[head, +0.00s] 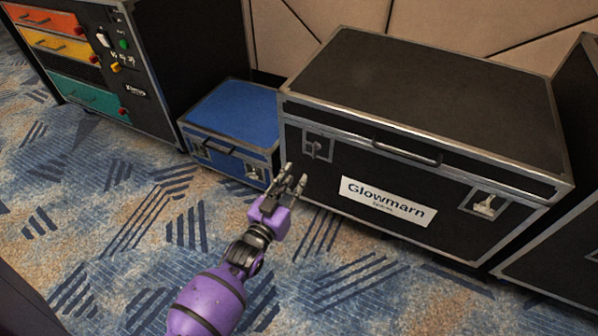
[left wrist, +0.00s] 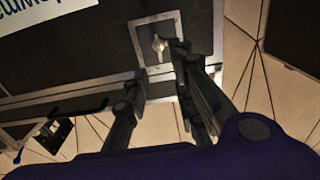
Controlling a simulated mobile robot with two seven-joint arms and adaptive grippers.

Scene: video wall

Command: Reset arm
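My left gripper (head: 294,179) is at the end of the purple left arm, which reaches in from the bottom of the head view. Its two fingers are apart with nothing between them. The gripper shows in front of the lower left front of a large black case (head: 430,85) labelled "Glowmarn". In the left wrist view the open fingers (left wrist: 157,65) point toward the case and its latch (left wrist: 158,43). I cannot tell whether a fingertip touches the case. My right gripper is not in view.
A blue case (head: 235,110) stands left of the black case. Further left is a black cabinet (head: 155,60) with orange, yellow and teal drawers. Another black case (head: 560,250) stands at the right edge. The patterned carpet (head: 120,230) in front is clear.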

